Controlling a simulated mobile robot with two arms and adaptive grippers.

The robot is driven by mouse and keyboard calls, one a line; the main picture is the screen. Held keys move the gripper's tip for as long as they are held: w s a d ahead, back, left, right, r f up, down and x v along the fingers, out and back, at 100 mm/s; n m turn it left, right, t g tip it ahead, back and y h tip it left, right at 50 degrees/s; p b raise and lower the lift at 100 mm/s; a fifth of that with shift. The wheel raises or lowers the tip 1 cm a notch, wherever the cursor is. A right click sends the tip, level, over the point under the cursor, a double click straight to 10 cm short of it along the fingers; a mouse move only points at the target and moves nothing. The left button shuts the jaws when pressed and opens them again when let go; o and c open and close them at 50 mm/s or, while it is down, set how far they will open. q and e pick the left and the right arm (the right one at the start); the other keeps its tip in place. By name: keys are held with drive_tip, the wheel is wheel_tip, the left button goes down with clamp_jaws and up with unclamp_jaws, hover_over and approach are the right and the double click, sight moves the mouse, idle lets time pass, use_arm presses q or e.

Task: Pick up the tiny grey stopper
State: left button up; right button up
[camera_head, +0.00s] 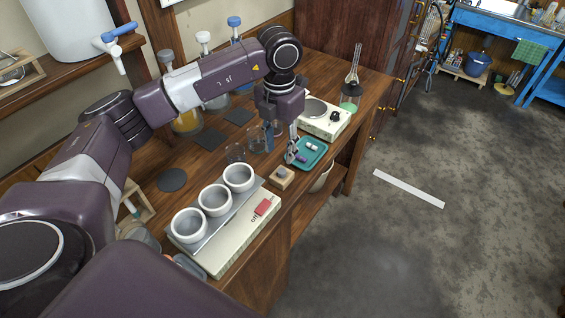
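A small grey piece (282,171), which looks like the stopper, sits on a small wooden block (281,181) near the bench's front edge. A teal tray (318,158) lies just beyond it and holds a few small pale and purplish pieces (312,146); they are too small to identify surely. My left gripper (293,156) points down at the tray's left side, above and a little beyond the wooden block. Its fingers are small and partly overlap the tray, so their opening is unclear. My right gripper is not in view.
A heating block with three white pots (215,200) stands nearer me. Glass beakers (257,140) stand left of the gripper. A hotplate (325,118) and a flask with green liquid (350,95) stand beyond the tray. The bench's front edge is close to the tray.

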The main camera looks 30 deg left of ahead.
sight(282, 171)
use_arm(q)
drive_tip(key=f+p, duration=0.1)
drive_tip(key=f, duration=0.1)
drive_tip(key=f+p, duration=0.1)
drive_tip(key=f, duration=0.1)
drive_tip(key=f+p, duration=0.1)
drive_tip(key=f, duration=0.2)
drive_tip(key=shift+d, duration=0.25)
drive_tip(key=shift+f, duration=0.25)
drive_tip(key=shift+c, duration=0.4)
drive_tip(key=c, duration=0.7)
drive_tip(key=shift+c, duration=0.4)
